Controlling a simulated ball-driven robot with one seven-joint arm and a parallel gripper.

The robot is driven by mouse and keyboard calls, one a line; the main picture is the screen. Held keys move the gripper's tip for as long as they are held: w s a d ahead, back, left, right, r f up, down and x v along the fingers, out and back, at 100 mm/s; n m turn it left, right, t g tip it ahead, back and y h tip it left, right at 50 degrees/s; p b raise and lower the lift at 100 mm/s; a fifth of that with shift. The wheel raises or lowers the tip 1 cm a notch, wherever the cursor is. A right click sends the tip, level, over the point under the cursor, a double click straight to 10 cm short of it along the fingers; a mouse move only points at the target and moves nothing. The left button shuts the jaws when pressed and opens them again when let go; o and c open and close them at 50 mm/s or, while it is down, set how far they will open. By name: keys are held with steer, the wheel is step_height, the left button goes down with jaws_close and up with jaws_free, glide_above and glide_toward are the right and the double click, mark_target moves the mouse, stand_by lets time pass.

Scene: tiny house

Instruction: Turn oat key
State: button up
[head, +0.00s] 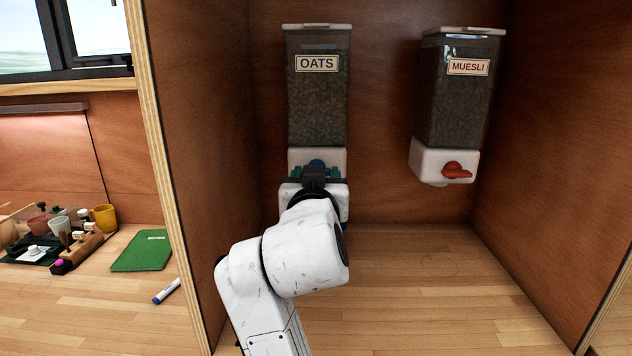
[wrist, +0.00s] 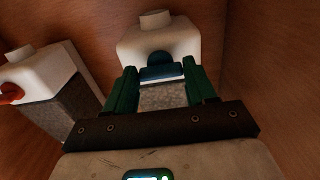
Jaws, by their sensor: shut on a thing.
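The oats dispenser (head: 318,110), with an "OATS" label, hangs on the back wall of the wooden nook. The blue oat key (head: 316,162) is on its white lower block, mostly hidden behind my gripper (head: 317,174). In the wrist view, which sees the dispenser upside down, the key (wrist: 161,72) lies level between the green fingers of my gripper (wrist: 162,78). The fingers are shut on the key, one at each end. The white spout (wrist: 155,18) is clear of the gripper.
A muesli dispenser (head: 456,95) with a red key (head: 457,170) hangs to the right. Side walls (head: 205,130) bound the nook. The nook's wooden counter (head: 420,290) is bare. Left of the nook are a green mat (head: 142,251), a marker (head: 167,291) and a yellow mug (head: 104,217).

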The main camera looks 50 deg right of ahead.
steer(key=shift+f, duration=0.2)
steer(key=o, duration=1)
steer(key=shift+r, duration=0.15)
steer(key=shift+o, duration=0.2)
steer(key=v, duration=1)
steer(key=shift+s+a, duration=0.3)
